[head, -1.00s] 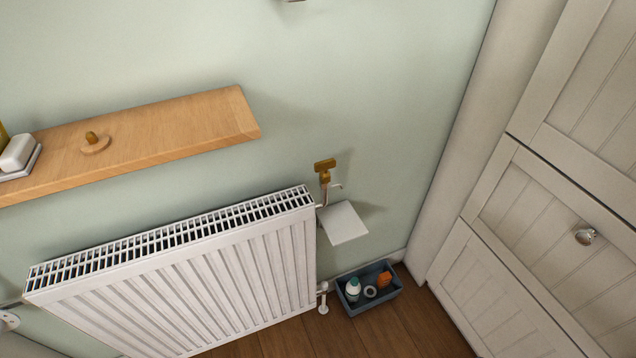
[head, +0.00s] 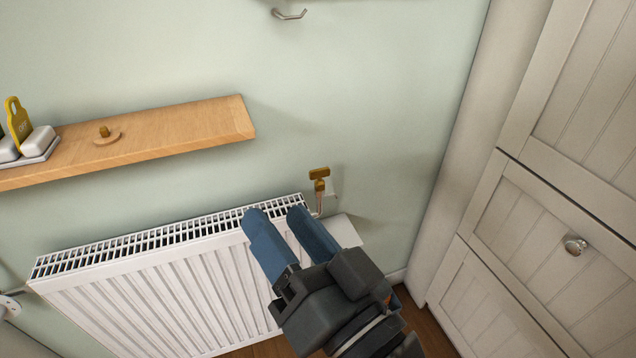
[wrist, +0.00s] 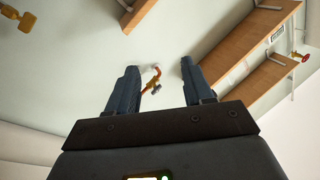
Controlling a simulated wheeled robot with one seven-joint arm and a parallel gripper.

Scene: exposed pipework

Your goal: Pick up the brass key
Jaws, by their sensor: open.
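In the wrist view the fingers (wrist: 159,68) lie either side of the brass piece, with no contact visible.
The white radiator (head: 170,285) and a small white plate (head: 346,231) are close to my gripper. A metal hook (head: 290,14) is above; panelled cabinet fronts (head: 530,225) stand right.

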